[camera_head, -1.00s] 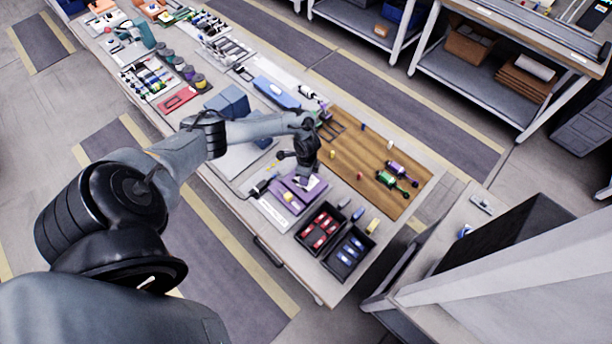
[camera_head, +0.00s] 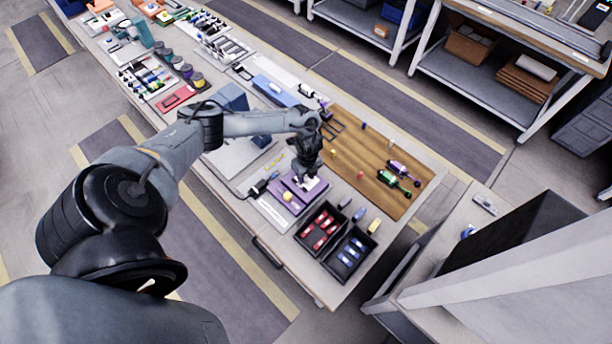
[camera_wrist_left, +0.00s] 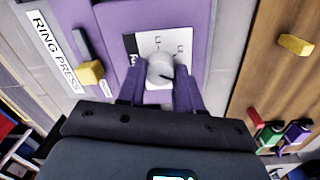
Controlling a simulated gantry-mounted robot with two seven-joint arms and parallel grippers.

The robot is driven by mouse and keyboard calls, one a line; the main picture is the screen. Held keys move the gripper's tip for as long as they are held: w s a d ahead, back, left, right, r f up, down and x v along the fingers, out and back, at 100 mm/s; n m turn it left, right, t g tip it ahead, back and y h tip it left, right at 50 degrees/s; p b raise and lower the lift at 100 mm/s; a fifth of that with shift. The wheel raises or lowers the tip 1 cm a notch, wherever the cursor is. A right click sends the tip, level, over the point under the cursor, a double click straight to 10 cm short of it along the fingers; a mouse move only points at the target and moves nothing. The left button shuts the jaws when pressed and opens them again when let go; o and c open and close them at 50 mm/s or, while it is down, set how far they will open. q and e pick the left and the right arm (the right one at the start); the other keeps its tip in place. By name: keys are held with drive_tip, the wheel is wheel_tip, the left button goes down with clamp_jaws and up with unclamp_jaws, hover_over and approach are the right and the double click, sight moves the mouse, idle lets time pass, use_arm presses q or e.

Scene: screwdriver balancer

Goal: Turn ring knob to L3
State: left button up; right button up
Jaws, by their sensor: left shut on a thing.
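The ring press is a purple device (camera_wrist_left: 112,22) with a "RING PRESS" label (camera_wrist_left: 55,48); it also shows in the head view (camera_head: 289,207). Its grey round ring knob (camera_wrist_left: 160,68) sits on a white dial plate (camera_wrist_left: 182,38) with small marks too small to read. A dark mark shows at the knob's lower right side. My left gripper (camera_wrist_left: 159,84) points down at the panel, its two purple fingers shut on the knob from either side. In the head view the left gripper (camera_head: 309,174) stands over the press and hides the knob. My right gripper is not in view.
A yellow block on a dark lever (camera_wrist_left: 90,72) stands left of the dial. Two black bins (camera_head: 349,252) hold red and blue parts in front of the press. A wooden board (camera_head: 375,150) with green and purple screwdrivers lies behind it to the right.

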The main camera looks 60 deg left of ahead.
sight(307, 177)
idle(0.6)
use_arm(q)
drive_tip(key=o, duration=1)
drive_tip(key=shift+o, duration=0.2)
drive_tip(key=shift+r, duration=0.1)
wheel_tip(307, 177, up, 11)
drive_tip(key=shift+w+f, duration=0.2)
drive_tip(key=shift+w, duration=0.05)
